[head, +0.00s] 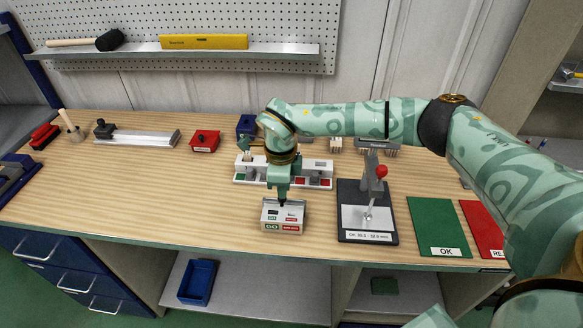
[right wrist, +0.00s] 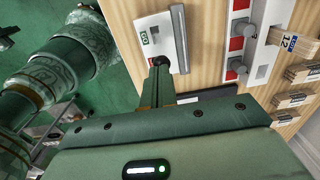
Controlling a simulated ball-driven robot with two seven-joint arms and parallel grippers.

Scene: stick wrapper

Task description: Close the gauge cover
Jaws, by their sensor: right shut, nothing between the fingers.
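I cannot tell the cover's exact angle. My right gripper (head: 282,201) points down at the box's top, shut and empty. In the right wrist view its fingertips (right wrist: 158,62) overlap the box's edge; contact is unclear. My left gripper is not in view.
Behind the box is a white rack (head: 312,181) with red and green parts. To the right are a dark stand (head: 350,228) with a red-knobbed lever, a green mat (head: 437,226) and a red mat (head: 483,226).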

